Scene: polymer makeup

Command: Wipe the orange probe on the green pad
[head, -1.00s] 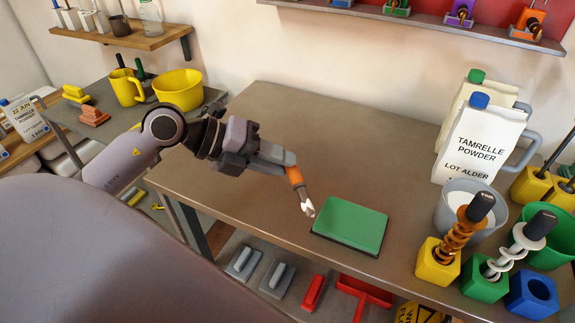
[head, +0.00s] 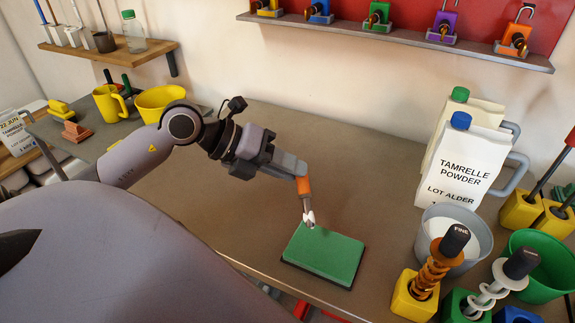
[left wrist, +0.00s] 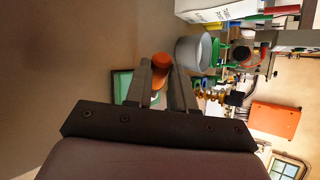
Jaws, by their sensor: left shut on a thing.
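The orange probe (head: 303,186) has an orange handle and a metal shaft with a white tip. My left gripper (head: 297,170) is shut on its handle and holds it tip-down. The green pad (head: 325,256) lies flat near the table's front edge. The white tip appears over the pad's back left part; I cannot tell whether it touches. In the left wrist view the probe's orange end (left wrist: 161,60) shows between the fingers, with part of the pad (left wrist: 122,86) beyond. My right gripper is not in view.
The grey table (head: 290,135) is clear behind the pad. To the right stand a grey tub (head: 472,225) of white contents, a yellow holder (head: 413,297) with an orange coiled tool, a green bucket (head: 545,262) and Tamrelle powder jugs (head: 465,165). A yellow bowl (head: 160,100) stands back left.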

